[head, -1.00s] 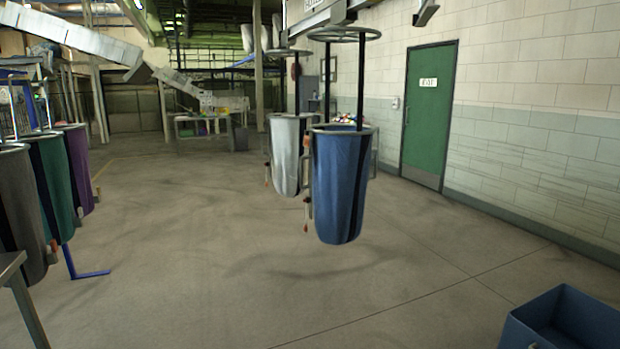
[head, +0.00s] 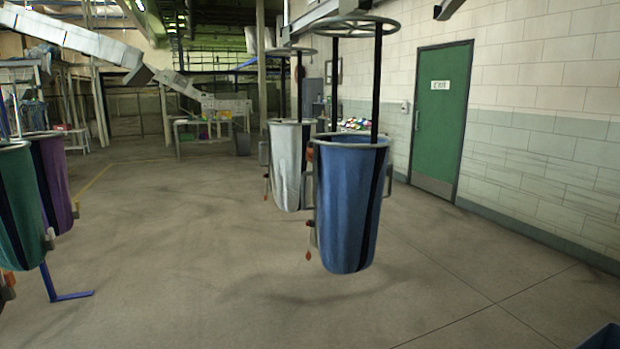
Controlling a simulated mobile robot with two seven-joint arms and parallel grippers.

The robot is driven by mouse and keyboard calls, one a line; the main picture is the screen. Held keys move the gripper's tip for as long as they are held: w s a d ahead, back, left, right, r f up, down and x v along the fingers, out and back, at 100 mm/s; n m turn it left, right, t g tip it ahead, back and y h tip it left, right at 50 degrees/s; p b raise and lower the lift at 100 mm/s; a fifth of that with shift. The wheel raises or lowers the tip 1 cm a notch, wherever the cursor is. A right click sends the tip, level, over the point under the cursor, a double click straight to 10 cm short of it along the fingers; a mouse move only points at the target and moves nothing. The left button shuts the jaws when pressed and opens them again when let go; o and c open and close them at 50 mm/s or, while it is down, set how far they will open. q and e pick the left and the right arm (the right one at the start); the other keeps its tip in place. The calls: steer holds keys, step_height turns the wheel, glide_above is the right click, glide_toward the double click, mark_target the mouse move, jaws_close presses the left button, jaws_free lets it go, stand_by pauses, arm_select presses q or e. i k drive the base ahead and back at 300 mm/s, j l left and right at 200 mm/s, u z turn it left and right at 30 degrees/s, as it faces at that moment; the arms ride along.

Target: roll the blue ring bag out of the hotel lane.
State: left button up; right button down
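The blue ring bag (head: 346,210) hangs from an overhead rail by black straps under a grey ring, right of centre in the head view. It hangs upright, clear of the floor, with a handle and an orange-tipped pull on its left side. A white bag (head: 286,165) hangs just behind it to the left, partly covered by it. Neither of my grippers shows in the head view, so their state and distance from the bag are hidden.
A green bag (head: 20,210) and a purple bag (head: 55,180) hang at the left, above a blue floor bracket (head: 68,296). A blue bin (head: 604,340) shows at the bottom right corner. A green exit door (head: 440,120) is in the right wall. The floor between is open.

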mark_target(349, 172)
steer(key=i, duration=0.55)
steer(key=i+j+z, duration=0.1)
steer(key=i, duration=0.5)
steer(key=i+j, duration=0.15)
steer(key=i, duration=0.4)
steer(key=i+j+z, duration=0.1)
steer(key=i, duration=0.5)
steer(key=i+j, duration=0.15)
steer(key=i, duration=0.4)
steer(key=z, duration=0.05)
